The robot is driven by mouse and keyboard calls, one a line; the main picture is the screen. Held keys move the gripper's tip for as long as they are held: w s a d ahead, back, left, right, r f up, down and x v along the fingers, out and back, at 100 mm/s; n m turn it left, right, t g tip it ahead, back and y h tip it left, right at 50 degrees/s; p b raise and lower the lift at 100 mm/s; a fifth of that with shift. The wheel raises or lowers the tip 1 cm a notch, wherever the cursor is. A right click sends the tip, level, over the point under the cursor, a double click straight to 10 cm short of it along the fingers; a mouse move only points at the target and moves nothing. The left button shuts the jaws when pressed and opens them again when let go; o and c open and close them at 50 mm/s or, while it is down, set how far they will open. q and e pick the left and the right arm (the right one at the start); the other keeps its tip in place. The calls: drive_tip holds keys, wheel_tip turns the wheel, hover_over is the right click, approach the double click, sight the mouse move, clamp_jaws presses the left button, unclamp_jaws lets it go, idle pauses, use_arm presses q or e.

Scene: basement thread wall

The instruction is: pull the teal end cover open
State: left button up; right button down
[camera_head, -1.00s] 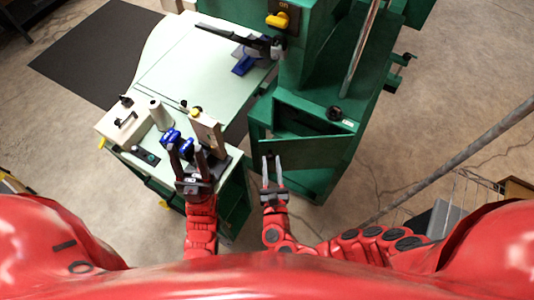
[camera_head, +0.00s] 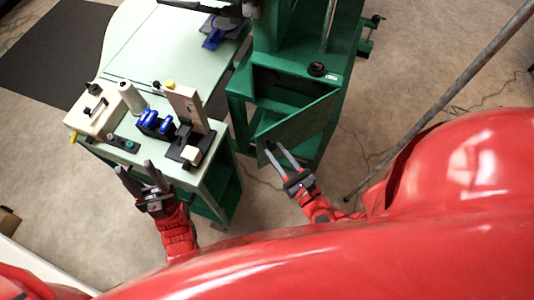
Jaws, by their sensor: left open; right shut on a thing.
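The teal end cover (camera_head: 308,120) is a flat green panel on the end of the green machine. It stands swung out at an angle, with an open gap behind it showing the green inside. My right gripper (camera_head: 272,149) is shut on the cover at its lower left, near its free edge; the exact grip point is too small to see. My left gripper (camera_head: 136,172) is open and empty, in front of the pale green table and apart from the cover.
The pale green table (camera_head: 140,45) on the left carries a white spool (camera_head: 131,98), blue parts (camera_head: 155,122) and an upright beige block (camera_head: 188,105). A long grey pole (camera_head: 450,95) slants at the right. The floor right of the machine is mostly clear.

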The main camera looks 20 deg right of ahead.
idle(0.4)
drive_tip(key=c, duration=0.6)
unclamp_jaws()
